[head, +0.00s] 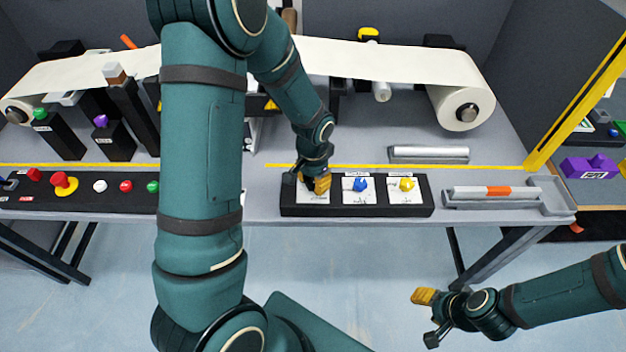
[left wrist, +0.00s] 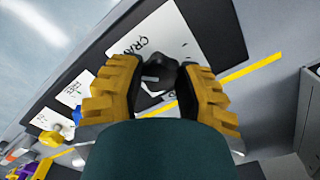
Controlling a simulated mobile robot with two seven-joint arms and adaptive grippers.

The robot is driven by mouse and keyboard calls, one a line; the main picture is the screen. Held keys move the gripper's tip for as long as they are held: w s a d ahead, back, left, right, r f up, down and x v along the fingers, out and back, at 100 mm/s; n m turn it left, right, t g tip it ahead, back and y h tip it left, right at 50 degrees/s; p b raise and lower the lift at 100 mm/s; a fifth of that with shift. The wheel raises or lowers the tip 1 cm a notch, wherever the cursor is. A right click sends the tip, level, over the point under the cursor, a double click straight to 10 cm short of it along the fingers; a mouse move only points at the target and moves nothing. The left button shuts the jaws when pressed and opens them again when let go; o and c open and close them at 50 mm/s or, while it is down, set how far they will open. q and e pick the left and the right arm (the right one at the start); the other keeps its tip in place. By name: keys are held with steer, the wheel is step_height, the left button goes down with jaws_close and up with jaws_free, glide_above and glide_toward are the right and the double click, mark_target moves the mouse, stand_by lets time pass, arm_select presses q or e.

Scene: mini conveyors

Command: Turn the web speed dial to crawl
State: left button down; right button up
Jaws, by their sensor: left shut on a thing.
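A black dial panel (head: 425,206) at the front of the table carries three dials on white plates. My left gripper (head: 312,184) points down over the leftmost dial and covers it in the head view. In the left wrist view its yellow fingers (left wrist: 160,82) are closed around a dark grey knob (left wrist: 160,72) with a pale pointer mark. The white plate (left wrist: 152,36) beside the knob has partly hidden lettering that begins "CRA". A blue dial (head: 360,184) and a yellow dial (head: 406,184) stand to the right. My right gripper (head: 428,318) is open and empty, in front of the table.
A button panel (head: 110,198) with red, white and green buttons lies to the left. A white web (head: 390,62) runs across the back to a roll (head: 463,105). A tray (head: 550,195) and a rod with an orange band (head: 497,191) are at the right.

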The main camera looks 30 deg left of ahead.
mark_target(312, 182)
arm_select(q)
steer(key=c, duration=0.5)
jaws_free()
steer(key=shift+c, duration=0.2)
step_height(312, 182, up, 12)
steer(key=shift+s, duration=0.1)
